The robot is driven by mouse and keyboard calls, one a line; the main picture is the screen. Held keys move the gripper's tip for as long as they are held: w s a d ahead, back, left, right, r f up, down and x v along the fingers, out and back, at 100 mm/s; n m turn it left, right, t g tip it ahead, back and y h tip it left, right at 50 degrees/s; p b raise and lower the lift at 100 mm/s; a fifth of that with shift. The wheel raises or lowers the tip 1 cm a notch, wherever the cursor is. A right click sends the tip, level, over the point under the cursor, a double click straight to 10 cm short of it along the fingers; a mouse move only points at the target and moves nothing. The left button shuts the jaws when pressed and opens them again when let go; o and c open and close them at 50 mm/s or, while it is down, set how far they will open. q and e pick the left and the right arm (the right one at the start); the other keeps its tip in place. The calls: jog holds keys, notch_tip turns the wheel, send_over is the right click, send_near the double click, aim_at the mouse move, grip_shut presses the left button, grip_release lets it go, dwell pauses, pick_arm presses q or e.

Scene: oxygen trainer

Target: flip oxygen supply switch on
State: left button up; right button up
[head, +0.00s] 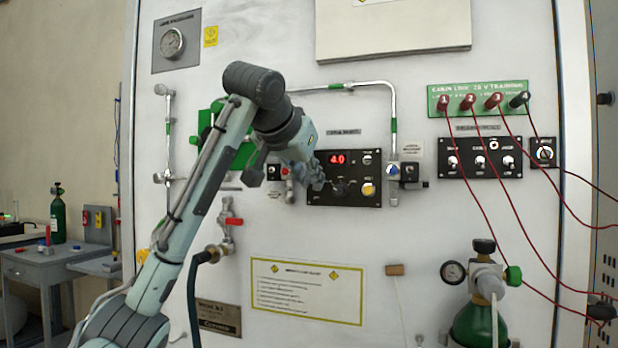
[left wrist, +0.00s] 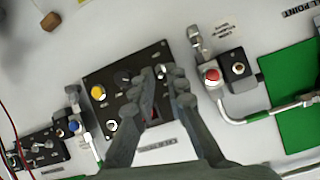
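The black control panel (head: 325,199) has a red display (head: 337,159) reading 4.0, a yellow knob (head: 369,190), a dark knob and a small silver toggle (head: 367,159). Its label is too small to read, so I cannot tell which control is the oxygen supply switch. My left gripper (head: 316,178) is in front of the panel's left part. Contact cannot be told. My right gripper is out of view.
A red-button valve (left wrist: 212,75) and small black switch box (left wrist: 238,68) sit beside the panel, near my gripper. A blue-knob fitting (head: 393,169) is on its other side. Another switch panel (head: 480,172), red cables and a green cylinder (head: 475,326) are further right.

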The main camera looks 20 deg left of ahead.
pick_arm(q)
jog(key=shift+o, duration=0.9)
jog(key=v, duration=1.2)
